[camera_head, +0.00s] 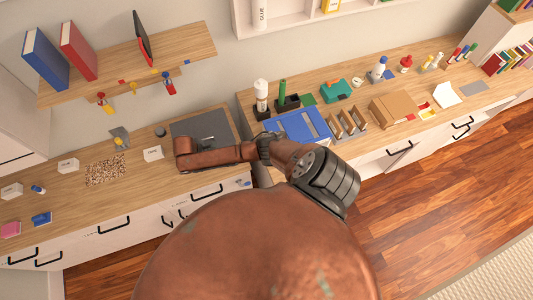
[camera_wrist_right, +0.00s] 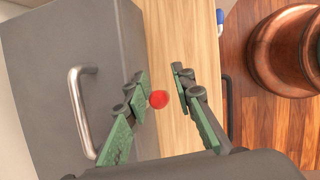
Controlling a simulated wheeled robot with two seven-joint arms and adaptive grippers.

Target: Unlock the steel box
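The dark grey steel box (camera_head: 203,127) stands on the left counter. In the right wrist view its grey face (camera_wrist_right: 45,85) with a metal bar handle (camera_wrist_right: 82,110) fills the left side. My right gripper (camera_wrist_right: 159,72) is open beside that face, its green fingers apart. A small round red thing (camera_wrist_right: 158,99) shows between the fingers, with a gap to the right finger; I cannot tell what it is fixed to. Small tagged items hang under the shelf: yellow (camera_head: 104,103), orange-yellow (camera_head: 134,88) and red (camera_head: 168,85). My left gripper is not in view. No lock is clearly visible.
A wooden shelf (camera_head: 120,62) with binders is above the left counter. White label blocks (camera_head: 153,154) and a brown granular patch (camera_head: 105,171) lie left of the box. A blue case (camera_head: 300,127) and other items crowd the right counter. My arm crosses in front of the box.

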